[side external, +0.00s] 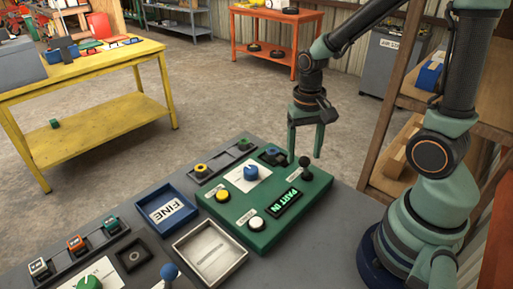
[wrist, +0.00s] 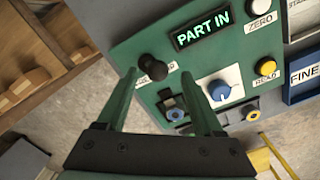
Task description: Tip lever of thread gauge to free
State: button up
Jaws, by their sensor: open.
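The thread gauge is a green panel (side external: 283,215) with a lit display (side external: 285,203) reading "PART IN". Its lever (side external: 304,161) has a black ball knob and stands at the panel's back right corner. My gripper (side external: 305,155) is open and points down above that corner. In the wrist view the knob (wrist: 152,66) shows between the fingertips of my gripper (wrist: 159,72), nearer the left one. Whether a finger touches it, I cannot tell. A small label beside the lever is partly hidden by the left finger and unreadable.
On the panel are a blue dial (side external: 251,173), a yellow button (side external: 222,195) and a white button (side external: 257,223). A blue tray (side external: 165,208) marked "FINE" and a metal tray (side external: 210,252) lie left. A blue-knobbed lever (side external: 170,271) stands at the front. A wooden shelf (side external: 385,145) rises behind.

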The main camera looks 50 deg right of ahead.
aim_at(304, 160)
jog(key=shift+s+d+f, duration=0.1)
jog(key=shift+d+f, duration=0.05)
jog(key=shift+f, duration=1.6)
grip_shut()
